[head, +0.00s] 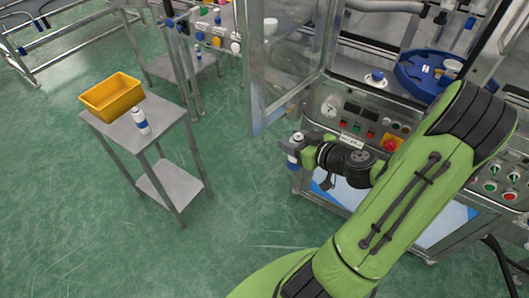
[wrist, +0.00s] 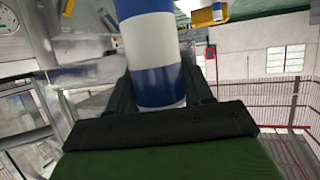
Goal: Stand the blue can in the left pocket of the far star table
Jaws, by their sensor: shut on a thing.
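My gripper (head: 297,151) is shut on a blue and white can (head: 294,161) and holds it in the air in front of the machine's control panel. In the wrist view the can (wrist: 152,45) stands between the two dark fingers, with a white band between blue bands; its top is out of frame. A blue round star table (head: 407,84) sits on the machine deck, up and to the right of my gripper. Small white items sit in it; its pockets are too small to tell apart, and my arm crosses near it.
A grey side table (head: 166,113) at left carries a yellow bin (head: 112,97) and another blue and white can (head: 141,122). An open clear door (head: 283,60) stands left of the machine. The control panel (head: 365,125) is close beside my gripper. Green floor between is clear.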

